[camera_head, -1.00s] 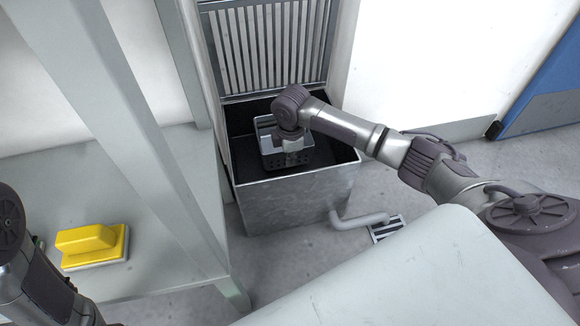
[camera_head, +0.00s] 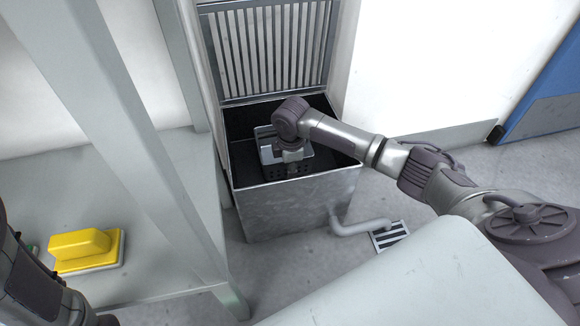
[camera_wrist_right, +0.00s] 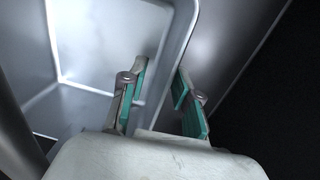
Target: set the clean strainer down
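The strainer (camera_head: 268,152) is a grey metal basket with holes low in its side. It is inside the dark open basin (camera_head: 345,160), mostly hidden under my right wrist; whether it touches the basin floor cannot be seen. My right gripper (camera_head: 291,168) points down at the strainer's near right part. In the right wrist view, the two green-padded fingers (camera_wrist_right: 160,102) stand apart on either side of the strainer's wall (camera_wrist_right: 178,55), with gaps showing between pads and wall. My left arm shows at the lower left edge, its fingers out of frame.
A slatted metal rack (camera_head: 272,48) stands behind the basin. A drain pipe (camera_head: 360,227) leads to a floor grate (camera_head: 388,236). A pale surface fills the lower right.

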